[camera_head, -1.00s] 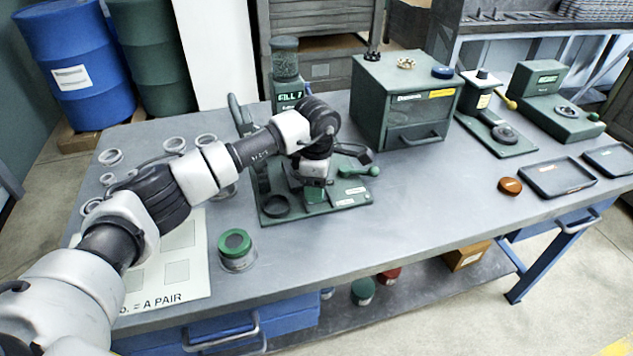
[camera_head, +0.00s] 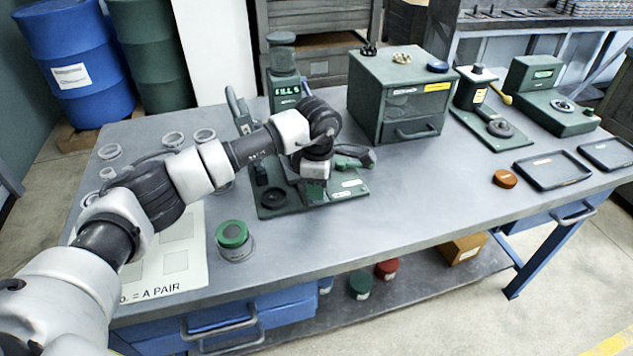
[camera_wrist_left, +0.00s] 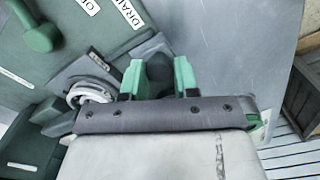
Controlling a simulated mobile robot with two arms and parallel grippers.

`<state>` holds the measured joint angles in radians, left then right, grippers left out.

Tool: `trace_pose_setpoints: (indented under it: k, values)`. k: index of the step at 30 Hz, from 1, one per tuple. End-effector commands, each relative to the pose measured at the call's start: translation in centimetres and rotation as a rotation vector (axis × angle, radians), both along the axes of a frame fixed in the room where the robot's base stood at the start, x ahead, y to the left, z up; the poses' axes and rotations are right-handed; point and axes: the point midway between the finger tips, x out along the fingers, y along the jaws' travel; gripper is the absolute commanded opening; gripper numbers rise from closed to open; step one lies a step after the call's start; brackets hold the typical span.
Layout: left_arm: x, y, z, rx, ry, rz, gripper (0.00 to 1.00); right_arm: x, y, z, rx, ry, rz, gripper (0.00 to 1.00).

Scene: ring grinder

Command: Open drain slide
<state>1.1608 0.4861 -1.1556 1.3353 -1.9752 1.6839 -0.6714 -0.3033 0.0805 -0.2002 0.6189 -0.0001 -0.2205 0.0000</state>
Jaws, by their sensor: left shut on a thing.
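The ring grinder (camera_head: 355,187) is a green machine on the bench, with a green base plate and a dark round cup (camera_head: 273,198). My left gripper (camera_head: 314,190) is over its middle and hides much of it. In the left wrist view, the two green fingertips (camera_wrist_left: 160,78) are shut on a dark rounded knob (camera_wrist_left: 160,67), which is partly hidden by them. A grey plate (camera_wrist_left: 97,68) with a pale ring lies beside the fingers. A label (camera_wrist_left: 125,12) reading "DRAI…" is on the green plate, with a green ball-ended lever (camera_wrist_left: 40,38). My right gripper is not in view.
A green cabinet (camera_head: 402,95) stands behind right. A green-lidded jar (camera_head: 234,238) stands in front left, and several ring-shaped pieces (camera_head: 172,139) lie at the left. The bench front (camera_head: 400,220) is clear. Black trays (camera_head: 552,170) lie at the right.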

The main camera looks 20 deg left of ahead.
Motion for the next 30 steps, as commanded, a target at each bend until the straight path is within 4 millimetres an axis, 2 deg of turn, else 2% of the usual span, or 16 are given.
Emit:
trace_pose_setpoints:
  k: [3,4,8,16,20,23,30]
  values:
    - [-0.1,-0.2,0.1,-0.003,0.002,-0.006,0.00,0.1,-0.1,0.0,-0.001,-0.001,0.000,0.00]
    - [-0.1,-0.2,0.1,-0.003,0.002,-0.006,0.34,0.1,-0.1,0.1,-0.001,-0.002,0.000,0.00]
    - [-0.1,-0.2,0.1,-0.003,0.002,-0.005,0.54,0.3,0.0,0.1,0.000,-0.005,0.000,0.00]
    - [0.0,-0.2,0.1,-0.002,0.001,-0.004,0.56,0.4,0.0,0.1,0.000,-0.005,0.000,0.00]
    - [0.0,-0.2,0.9,-0.004,-0.003,-0.005,0.56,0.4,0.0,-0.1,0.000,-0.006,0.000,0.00]
    - [0.1,-0.2,2.4,-0.002,-0.004,-0.005,0.56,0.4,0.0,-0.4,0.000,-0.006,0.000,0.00]
    - [0.0,-0.2,7.4,-0.002,-0.004,-0.005,0.56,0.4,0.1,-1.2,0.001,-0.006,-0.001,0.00]
